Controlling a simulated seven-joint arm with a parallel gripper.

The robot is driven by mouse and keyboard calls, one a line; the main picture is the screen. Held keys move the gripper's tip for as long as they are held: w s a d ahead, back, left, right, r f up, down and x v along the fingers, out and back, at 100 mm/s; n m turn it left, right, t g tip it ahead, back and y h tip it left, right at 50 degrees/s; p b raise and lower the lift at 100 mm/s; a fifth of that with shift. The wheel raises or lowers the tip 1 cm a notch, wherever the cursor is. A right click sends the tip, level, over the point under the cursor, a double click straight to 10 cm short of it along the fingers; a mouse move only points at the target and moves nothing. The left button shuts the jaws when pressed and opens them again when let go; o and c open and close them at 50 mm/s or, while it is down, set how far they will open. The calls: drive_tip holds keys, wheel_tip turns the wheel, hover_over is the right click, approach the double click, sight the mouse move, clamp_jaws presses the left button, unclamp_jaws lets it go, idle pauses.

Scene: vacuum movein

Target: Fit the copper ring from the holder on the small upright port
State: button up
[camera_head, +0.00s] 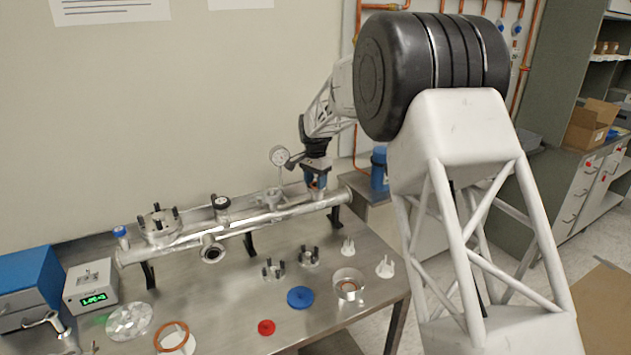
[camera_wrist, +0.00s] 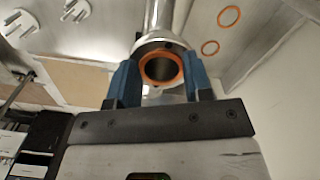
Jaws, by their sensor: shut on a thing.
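My gripper (camera_wrist: 162,66) has two blue fingers and is shut on the copper ring (camera_wrist: 161,82), one finger on each side of it. The ring lies flat against, or just in front of, the silver small upright port (camera_wrist: 150,46). The dark opening shows through the ring, which looks close to centred. I cannot tell whether the ring touches the port's rim. In the head view my gripper (camera_head: 317,186) points down over the right end of the silver tube (camera_head: 285,213). The ring and this port are mostly hidden there by the gripper.
A dial gauge (camera_head: 279,156) stands just left of my gripper. A larger flange with dark bolts (camera_head: 159,226) sits on the tube's left part. On the table lie a blue disc (camera_head: 300,298), a red disc (camera_head: 266,328), white pronged pieces (camera_head: 385,267) and a round metal holder (camera_head: 349,283).

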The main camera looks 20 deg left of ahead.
drive_tip(key=o, duration=1)
drive_tip(key=shift+r, duration=3.9)
